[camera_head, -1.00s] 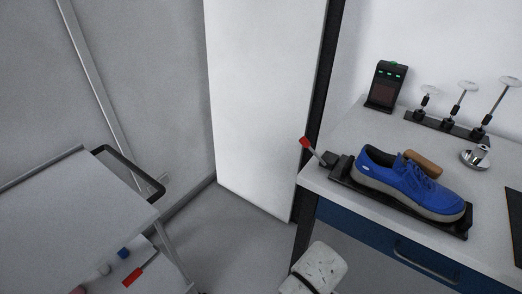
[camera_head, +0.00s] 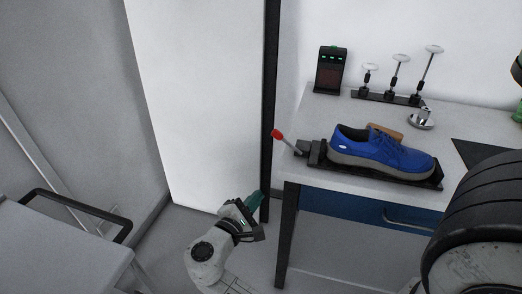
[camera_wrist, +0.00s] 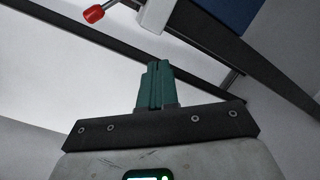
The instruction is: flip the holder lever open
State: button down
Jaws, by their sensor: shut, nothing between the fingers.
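The holder (camera_head: 318,154) is a black clamp base at the left edge of the table. Its lever (camera_head: 286,142) is a grey rod with a red tip, slanting up and left past the table's edge. The red tip also shows at the top left of the wrist view (camera_wrist: 94,14). A blue shoe (camera_head: 385,153) sits on the holder. My gripper (camera_head: 253,199) has green fingers and is below and left of the lever, apart from it. In the wrist view my gripper (camera_wrist: 156,68) is shut with its fingers together and nothing between them.
The table (camera_head: 300,117) also bears a black device (camera_head: 331,70), a row of small stands (camera_head: 389,97) and a metal piece (camera_head: 421,119). A blue drawer front (camera_head: 340,203) is under the tabletop. A cart (camera_head: 55,240) stands at the lower left.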

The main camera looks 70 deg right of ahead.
aim_at(288, 143)
jog(key=w+r+n+h, duration=0.1)
jog(key=w, duration=0.1)
jog(key=w+r+n+h, duration=0.2)
jog(key=shift+w+r+h, duration=0.1)
jog(key=shift+r+h, duration=0.2)
jog(key=r+p+x, duration=0.1)
jog(key=x, duration=0.5)
jog(key=s+r+p+x, duration=0.1)
jog(key=x, duration=0.5)
jog(key=shift+s+r+p, duration=0.2)
jog(key=shift+s+p, duration=0.1)
jog(key=shift+s, duration=0.05)
jog(key=shift+r, duration=0.1)
jog(key=shift+s+r+m, duration=0.1)
jog(key=shift+r+m, duration=0.1)
jog(key=shift+m, duration=0.2)
